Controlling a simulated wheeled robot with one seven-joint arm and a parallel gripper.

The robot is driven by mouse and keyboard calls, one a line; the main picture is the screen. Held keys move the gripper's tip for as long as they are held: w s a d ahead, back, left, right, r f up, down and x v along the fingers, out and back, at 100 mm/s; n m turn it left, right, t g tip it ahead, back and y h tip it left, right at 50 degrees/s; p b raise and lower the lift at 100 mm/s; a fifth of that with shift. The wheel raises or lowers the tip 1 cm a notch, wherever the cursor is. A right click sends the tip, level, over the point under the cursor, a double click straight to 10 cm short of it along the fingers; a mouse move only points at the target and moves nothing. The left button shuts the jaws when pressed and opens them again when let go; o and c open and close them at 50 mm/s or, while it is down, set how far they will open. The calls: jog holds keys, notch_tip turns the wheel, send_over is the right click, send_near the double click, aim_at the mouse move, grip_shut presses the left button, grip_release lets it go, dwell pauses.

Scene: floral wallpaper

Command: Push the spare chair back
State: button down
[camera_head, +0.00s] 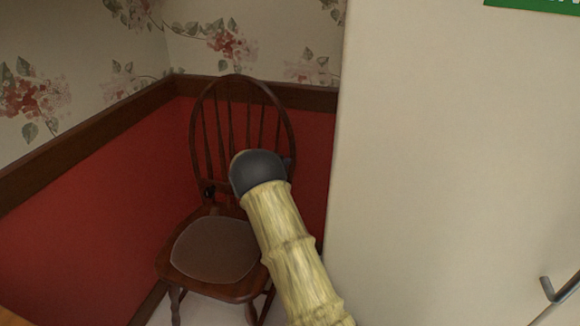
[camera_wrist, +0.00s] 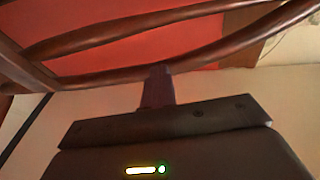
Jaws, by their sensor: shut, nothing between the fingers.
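The dark wooden chair (camera_head: 213,248) stands in the corner. It has a rounded spindle back and a brown seat pad. My arm crosses in front of its right side and hides part of the back and seat. In the wrist view, brown wooden bars of the chair (camera_wrist: 130,39) run across the top. My gripper (camera_wrist: 160,72) is shut and empty, with its tips right at the lowest bar. I cannot tell if they touch it. In the head view I cannot make out the fingers behind my arm.
Red wainscot (camera_head: 90,200) with a dark rail and floral wallpaper closes the corner behind and left of the chair. A cream panel (camera_head: 440,160) with a metal handle (camera_head: 560,290) stands close on the right. Little room shows around the chair.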

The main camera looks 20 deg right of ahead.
jog(key=shift+w+d+r, duration=0.15)
jog(key=shift+d+r, duration=0.2)
jog(key=shift+d, duration=0.05)
jog(key=shift+a, duration=0.1)
jog(key=p+v, duration=0.1)
jog(key=v, duration=1.3)
jog(key=shift+a+f+p, duration=0.25)
jog(key=shift+f+p, duration=0.1)
jog(key=shift+p, duration=0.05)
